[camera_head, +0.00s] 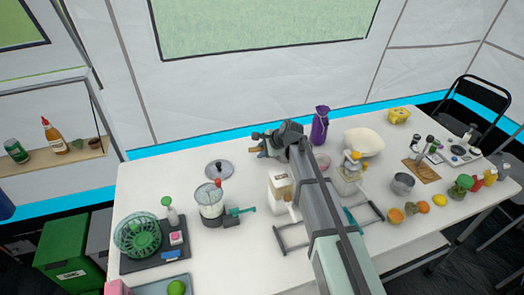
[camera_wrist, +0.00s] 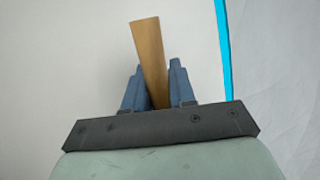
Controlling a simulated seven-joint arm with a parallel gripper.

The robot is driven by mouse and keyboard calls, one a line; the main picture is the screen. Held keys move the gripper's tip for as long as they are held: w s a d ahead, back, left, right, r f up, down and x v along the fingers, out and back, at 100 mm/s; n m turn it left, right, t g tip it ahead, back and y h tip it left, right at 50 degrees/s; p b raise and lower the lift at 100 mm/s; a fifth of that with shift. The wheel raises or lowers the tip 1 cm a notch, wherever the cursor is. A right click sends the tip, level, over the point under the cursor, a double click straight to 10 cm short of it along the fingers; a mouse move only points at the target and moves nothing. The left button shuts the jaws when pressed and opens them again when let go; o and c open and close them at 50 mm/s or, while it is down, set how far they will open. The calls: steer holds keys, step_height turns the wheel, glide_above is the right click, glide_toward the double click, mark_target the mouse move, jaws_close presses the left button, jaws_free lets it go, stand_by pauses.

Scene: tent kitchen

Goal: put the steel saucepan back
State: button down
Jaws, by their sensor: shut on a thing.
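My gripper (camera_wrist: 158,88) is shut on a flat, light-brown wooden piece (camera_wrist: 148,50), which sticks out beyond the blue fingers. In the head view my gripper (camera_head: 264,146) is over the back middle of the white table, and only a small brown bit of the held piece shows there. I cannot tell what the wooden piece belongs to; no pan body shows in the wrist view. A small grey metal pot (camera_head: 403,184), which may be the steel saucepan, stands upright on the right part of the table, apart from my gripper. A round grey lid (camera_head: 219,170) lies left of my gripper.
A grey metal rack (camera_head: 292,246) lies partly under my arm. A purple bottle (camera_head: 320,126) and a white bowl (camera_head: 364,142) stand right of my gripper. Fruit (camera_head: 396,215) lies front right.

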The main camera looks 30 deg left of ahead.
steer(key=c, duration=0.9)
jaws_free()
steer(key=shift+c, duration=0.2)
steer(key=v, duration=1.2)
steer(key=shift+r, duration=0.1)
